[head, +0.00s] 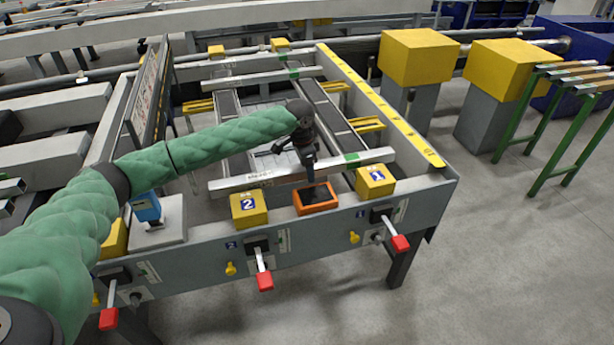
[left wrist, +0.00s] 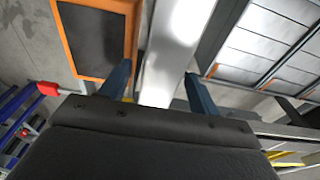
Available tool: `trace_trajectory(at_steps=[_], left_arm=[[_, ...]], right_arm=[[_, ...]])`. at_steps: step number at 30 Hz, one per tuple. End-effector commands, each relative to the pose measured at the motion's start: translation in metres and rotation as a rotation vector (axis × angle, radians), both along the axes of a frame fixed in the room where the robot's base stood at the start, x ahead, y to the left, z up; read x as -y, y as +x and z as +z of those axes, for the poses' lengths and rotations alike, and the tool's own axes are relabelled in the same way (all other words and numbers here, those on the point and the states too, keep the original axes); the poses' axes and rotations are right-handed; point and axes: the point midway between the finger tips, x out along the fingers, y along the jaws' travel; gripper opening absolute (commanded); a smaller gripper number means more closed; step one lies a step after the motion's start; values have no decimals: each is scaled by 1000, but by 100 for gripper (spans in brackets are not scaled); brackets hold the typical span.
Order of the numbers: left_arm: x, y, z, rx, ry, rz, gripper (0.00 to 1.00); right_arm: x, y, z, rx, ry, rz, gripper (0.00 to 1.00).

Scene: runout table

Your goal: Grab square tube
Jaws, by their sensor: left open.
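A silver square tube (head: 245,181) with a green mark near its right end lies across the front of the runout table. My left gripper (head: 310,178) points down at the middle of this tube, open. In the left wrist view the tube (left wrist: 174,40) runs between the two spread fingers (left wrist: 157,72), one on each side; I cannot tell whether either touches it. The gripper hides a short part of the tube in the head view. My right gripper is not in view.
An orange-rimmed dark tray (head: 316,209) sits just in front of the tube, between yellow blocks marked 2 (head: 248,210) and 1 (head: 375,181). Red-handled levers (head: 264,279) stick out of the table's front. A blue device (head: 146,208) stands at the left.

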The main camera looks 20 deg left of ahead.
Motion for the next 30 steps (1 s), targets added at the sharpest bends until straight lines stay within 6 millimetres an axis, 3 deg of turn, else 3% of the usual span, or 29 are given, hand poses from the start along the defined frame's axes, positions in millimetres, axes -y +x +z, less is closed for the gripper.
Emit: trace_trajectory(at_steps=[10, 18, 20, 30], left_arm=[[0, 0, -2, 0, 0, 0, 62], [0, 0, -2, 0, 0, 0, 9], [0, 0, -2, 0, 0, 0, 0], [0, 1, 1, 2, -1, 0, 0]], right_arm=[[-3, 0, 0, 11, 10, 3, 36], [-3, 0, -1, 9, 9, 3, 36], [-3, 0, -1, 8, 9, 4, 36], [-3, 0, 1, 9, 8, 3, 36]])
